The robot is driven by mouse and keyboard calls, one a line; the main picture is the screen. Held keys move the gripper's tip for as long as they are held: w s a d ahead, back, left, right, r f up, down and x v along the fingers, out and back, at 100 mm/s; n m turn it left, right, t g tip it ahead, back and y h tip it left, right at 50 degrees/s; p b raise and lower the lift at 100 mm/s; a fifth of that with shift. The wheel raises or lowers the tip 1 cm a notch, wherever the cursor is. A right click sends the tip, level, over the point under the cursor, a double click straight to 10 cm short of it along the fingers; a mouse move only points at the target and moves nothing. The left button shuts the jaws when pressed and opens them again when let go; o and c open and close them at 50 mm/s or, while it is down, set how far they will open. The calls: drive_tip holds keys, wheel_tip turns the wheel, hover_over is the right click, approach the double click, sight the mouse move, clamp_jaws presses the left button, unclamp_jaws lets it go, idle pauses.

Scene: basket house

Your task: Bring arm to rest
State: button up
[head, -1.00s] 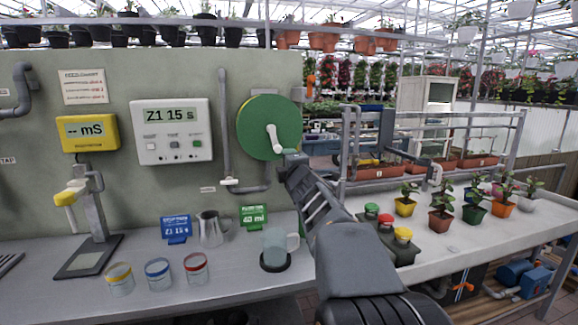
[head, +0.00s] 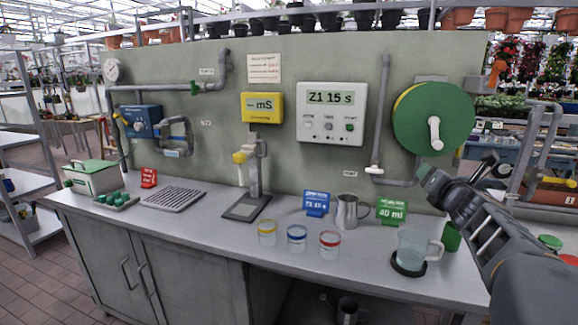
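My gripper (head: 457,170) is at the right, at the end of my arm, which reaches up from the lower right corner. Its two fingers look spread apart, with nothing visible between them. It is raised above the bench (head: 210,205), in front of the wall panel and just below the green hose reel (head: 434,118) in the picture. A clear pitcher (head: 412,250) stands on a black round base below and left of my arm. Part of a green cylinder (head: 451,236) shows beside the pitcher, near my arm.
Three glasses with yellow, blue and red rims (head: 297,238) stand along the bench front. A metal jug (head: 347,213) stands between the blue sign (head: 316,203) and green sign (head: 391,212). A probe stand (head: 253,180) is mid-bench. The tiled floor at lower left is clear.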

drive_tip(key=s+a+f+n+g+y+p, duration=0.25)
drive_tip(key=s+a+f+n+g, duration=0.35)
drive_tip(key=n, duration=0.6)
drive_tip(key=s+a+f+n+g+y+p, duration=0.1)
drive_tip(key=a+f+n+y, duration=0.35)
drive_tip(key=a+n, duration=0.6)
drive_tip(key=s+a+n+g+h+p, duration=0.2)
drive_tip(key=s+n+g+p, duration=0.1)
drive_tip(key=s+n, duration=0.5)
drive_tip(key=s+a+f+n+g+h+p, duration=0.1)
drive_tip(key=s+n+g+p, duration=0.3)
drive_tip(key=n, duration=0.8)
drive_tip(key=s+h+p, duration=0.1)
drive_tip(key=s+p, duration=0.1)
drive_tip(key=s, duration=0.2)
drive_tip(key=shift+s+a+f+h+p, duration=0.15)
drive_tip(key=shift+s+a+h+p, duration=0.15)
drive_tip(key=shift+s+a, duration=0.05)
drive_tip(key=shift+c, duration=0.3)
